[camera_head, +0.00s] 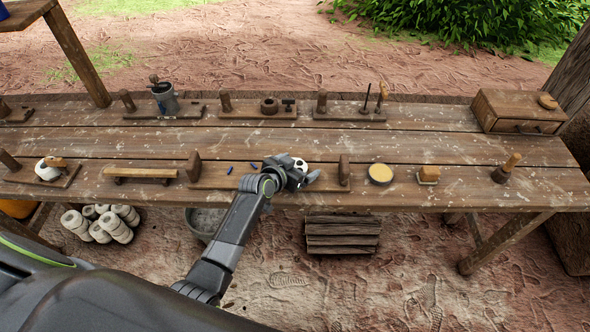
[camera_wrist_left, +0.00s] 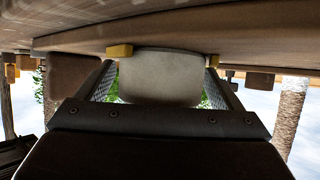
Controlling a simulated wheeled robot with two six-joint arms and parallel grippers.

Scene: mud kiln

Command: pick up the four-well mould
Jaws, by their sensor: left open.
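My left gripper (camera_head: 305,176) is low over the long wooden board (camera_head: 232,181) at the front of the bench. In the left wrist view its open fingers (camera_wrist_left: 166,55) with yellow tips stand on either side of a pale grey block (camera_wrist_left: 160,80). The block is probably the four-well mould, but its wells do not show and I cannot tell whether the fingers touch it. In the head view the gripper and wrist hide most of that spot. My right gripper is not in view.
Wooden posts (camera_head: 193,167) and (camera_head: 344,172) stand on the board beside the gripper. A round yellow-topped tin (camera_head: 380,174) and a brush (camera_head: 429,175) are to the right. A wooden box (camera_head: 520,111) stands back right. The bench middle (camera_head: 300,144) is clear.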

